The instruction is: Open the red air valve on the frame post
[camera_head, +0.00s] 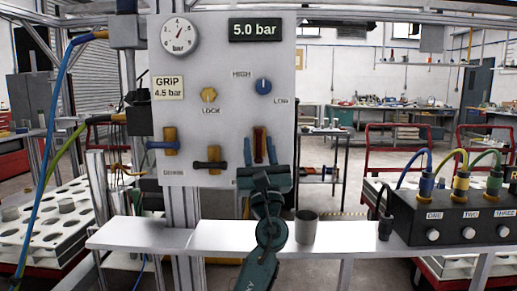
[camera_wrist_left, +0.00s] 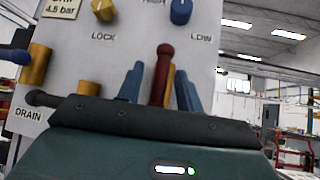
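The red air valve's lever (camera_head: 260,143) stands upright at the lower right of the grey panel. It also shows in the left wrist view (camera_wrist_left: 162,75), with a bit of yellow valve body behind it. My left gripper (camera_head: 259,150) is in front of the panel at the valve. In the left wrist view its two blue fingers (camera_wrist_left: 159,88) stand apart, one on each side of the red lever, with a visible gap at the left finger. The gripper body hides the valve's lower part. My right gripper is not in view.
A shelf (camera_head: 150,235) below holds a grey cup (camera_head: 306,227) and a black box (camera_head: 455,218).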

